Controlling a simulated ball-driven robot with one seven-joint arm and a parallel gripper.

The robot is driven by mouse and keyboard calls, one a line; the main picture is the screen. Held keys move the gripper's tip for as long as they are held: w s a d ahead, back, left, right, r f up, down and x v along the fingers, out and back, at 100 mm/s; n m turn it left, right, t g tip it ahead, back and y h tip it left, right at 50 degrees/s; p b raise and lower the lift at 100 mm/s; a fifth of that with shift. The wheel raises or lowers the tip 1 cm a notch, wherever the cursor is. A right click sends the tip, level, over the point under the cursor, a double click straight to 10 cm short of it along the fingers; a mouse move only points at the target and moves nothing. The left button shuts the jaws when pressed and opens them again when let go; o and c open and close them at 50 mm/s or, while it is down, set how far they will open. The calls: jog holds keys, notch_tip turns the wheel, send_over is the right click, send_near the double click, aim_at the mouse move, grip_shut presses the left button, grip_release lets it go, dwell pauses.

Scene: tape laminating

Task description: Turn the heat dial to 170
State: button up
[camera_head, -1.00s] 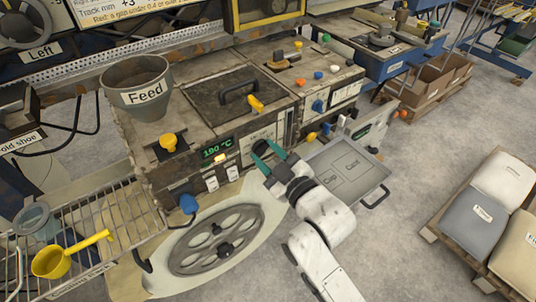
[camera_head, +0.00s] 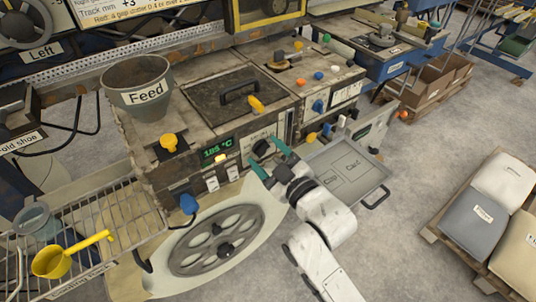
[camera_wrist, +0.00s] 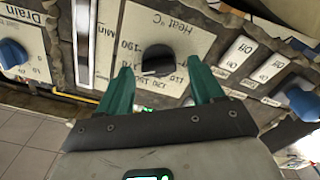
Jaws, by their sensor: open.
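The black heat dial (camera_head: 262,148) sits on the machine's front panel, and the green display (camera_head: 216,150) left of it reads 185 °C. In the wrist view the dial (camera_wrist: 158,60) stands on a pale plate marked "Heat °C", which appears upside down with numbers around the knob. My gripper (camera_head: 266,153) is open, its two green fingers apart on either side of the dial. In the wrist view the gripper (camera_wrist: 163,84) shows a gap between each finger and the knob. The exact pointer direction is hard to read.
White rocker switches (camera_head: 222,178) and a blue knob (camera_head: 188,204) are left of and below the dial. A grey tray (camera_head: 345,170) with a handle is to the right. In the wrist view, a blue Drain dial (camera_wrist: 12,54) is at the left.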

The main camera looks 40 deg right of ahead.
jog(key=s+b, duration=0.1)
jog(key=s, duration=0.9)
jog(key=shift+s+b, duration=0.3)
jog(key=shift+s, duration=0.1)
jog(key=shift+f, duration=0.1)
